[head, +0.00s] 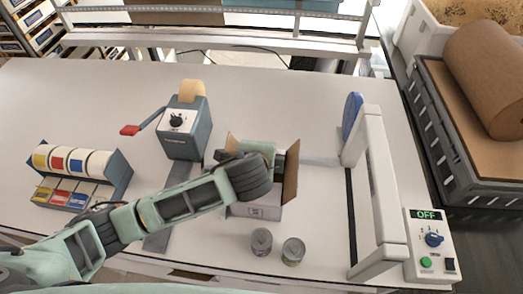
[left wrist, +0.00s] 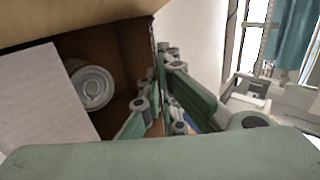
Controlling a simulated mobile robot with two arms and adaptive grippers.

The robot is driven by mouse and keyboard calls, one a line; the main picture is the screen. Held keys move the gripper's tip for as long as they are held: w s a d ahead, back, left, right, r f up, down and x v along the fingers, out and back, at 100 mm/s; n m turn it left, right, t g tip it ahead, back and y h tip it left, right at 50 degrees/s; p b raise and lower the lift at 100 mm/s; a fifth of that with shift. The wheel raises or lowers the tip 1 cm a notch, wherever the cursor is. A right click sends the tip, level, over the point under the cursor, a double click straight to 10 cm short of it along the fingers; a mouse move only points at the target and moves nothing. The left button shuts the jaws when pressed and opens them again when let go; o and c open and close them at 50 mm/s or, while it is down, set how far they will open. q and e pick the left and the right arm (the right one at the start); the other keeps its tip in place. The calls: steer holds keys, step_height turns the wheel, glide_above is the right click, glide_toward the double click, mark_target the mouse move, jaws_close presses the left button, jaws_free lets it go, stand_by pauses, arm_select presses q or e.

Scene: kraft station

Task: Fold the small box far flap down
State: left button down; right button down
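The small box (head: 262,212) stands on the table in front of me, pale outside and brown inside. Its right flap (head: 291,174) stands up, and part of its left flap (head: 231,143) shows. My left gripper (head: 258,149) is at the box's far side; my own wrist hides much of the opening and the far flap. In the left wrist view, the fingers (left wrist: 160,95) are beside a cardboard edge (left wrist: 154,50); their gap is unclear. A can (left wrist: 92,86) is inside the box, and a white panel (left wrist: 45,100) covers part of the opening. My right gripper is not in view.
Two cans (head: 261,242) (head: 293,252) stand before the box. A tape dispenser (head: 186,125) and a label-roll holder (head: 85,174) are at left. A white frame machine (head: 378,190) stands right of the box. The table behind the box is clear.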

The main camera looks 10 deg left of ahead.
arm_select(q)
steer(key=shift+f, duration=0.15)
steer(key=t+b, duration=0.1)
steer(key=b, duration=0.1)
steer(key=f+t+b, duration=0.1)
steer(key=b, duration=0.1)
steer(key=s+t+b, duration=0.1)
steer(key=t+b, duration=0.1)
steer(key=shift+s+f, duration=0.1)
steer(key=shift+f, duration=0.2)
steer(key=c, duration=2.5)
jaws_free()
steer(key=o, duration=0.5)
